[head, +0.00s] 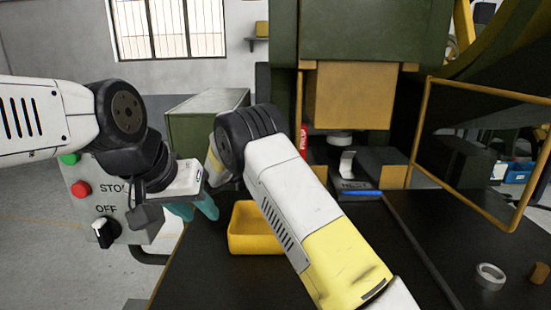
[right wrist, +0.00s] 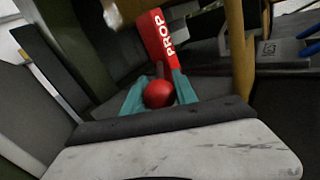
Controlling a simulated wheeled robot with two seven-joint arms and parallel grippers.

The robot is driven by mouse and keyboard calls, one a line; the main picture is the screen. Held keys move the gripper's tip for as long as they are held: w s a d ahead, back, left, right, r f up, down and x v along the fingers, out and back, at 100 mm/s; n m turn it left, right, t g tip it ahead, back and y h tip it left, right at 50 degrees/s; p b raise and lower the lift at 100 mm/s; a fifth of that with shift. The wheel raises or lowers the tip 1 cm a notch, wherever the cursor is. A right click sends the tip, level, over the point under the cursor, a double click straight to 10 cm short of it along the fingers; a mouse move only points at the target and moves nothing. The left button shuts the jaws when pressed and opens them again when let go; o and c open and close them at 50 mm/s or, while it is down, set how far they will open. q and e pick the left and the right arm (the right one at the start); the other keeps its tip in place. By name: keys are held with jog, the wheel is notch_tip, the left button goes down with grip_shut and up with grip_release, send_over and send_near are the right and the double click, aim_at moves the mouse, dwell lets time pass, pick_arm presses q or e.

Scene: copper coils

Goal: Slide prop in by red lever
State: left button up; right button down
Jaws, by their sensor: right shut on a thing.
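The red prop (right wrist: 160,40), lettered PROP, stands tilted in the right wrist view, beside the press opening. A small part of the red prop (head: 303,140) also shows in the head view, beyond my right arm. The lever's red ball knob (right wrist: 158,94) sits at the end of a short dark stem in front of the prop. My right gripper (right wrist: 160,86) is shut on this knob, with a teal finger on each side. In the head view the right fingers are hidden behind my own wrist. My left gripper (head: 196,208) hangs empty, its teal fingers apart.
A yellow bin (head: 238,242) stands on the dark table below the arms. The press nest (head: 358,184) has a blue-handled tool (head: 362,193) before it. A metal ring (head: 490,277) lies at right. A control panel (head: 80,205) stands at left. A yellow guard frame (head: 470,90) stands at right.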

jog(key=d, duration=0.5)
jog(key=shift+d, duration=0.15)
jog(key=c, duration=1)
grip_release()
jog(key=shift+d, duration=0.1)
jog(key=shift+c, duration=0.2)
jog(key=shift+s+a, duration=0.2)
jog(key=shift+a, duration=0.15)
jog(key=v, duration=0.7)
jog(key=shift+s, duration=0.1)
